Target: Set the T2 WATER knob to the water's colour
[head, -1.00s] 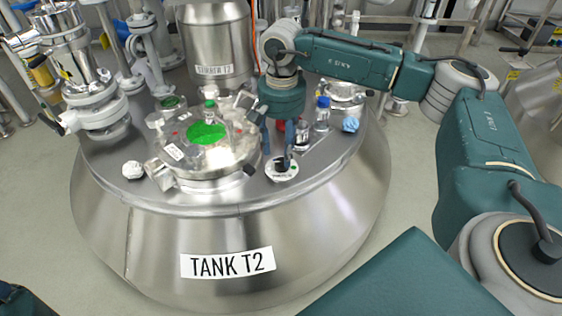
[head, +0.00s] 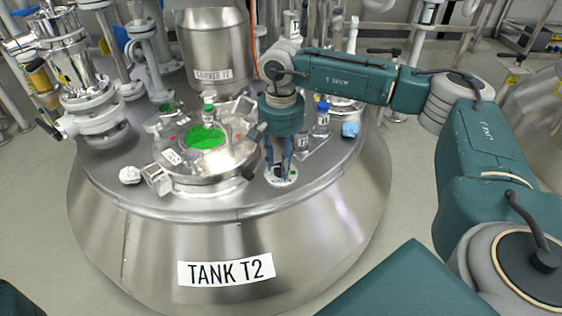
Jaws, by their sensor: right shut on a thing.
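The T2 WATER knob sits on a small round white dial plate (head: 282,181) on top of the tank, right of the round hatch. A green dot shows on the dial's right side. My right gripper (head: 279,168) points down over the dial, shut on the knob, which its fingers mostly hide. The knob's pointing direction cannot be read. The water (head: 206,137) shows bright green through the hatch window (head: 178,175). My left gripper is not in view.
A blue-capped bottle (head: 322,117) and a blue crumpled cloth (head: 350,130) are right of my gripper. A white crumpled wad (head: 130,175) lies at left. The TANK T2 label (head: 226,270) is on the front.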

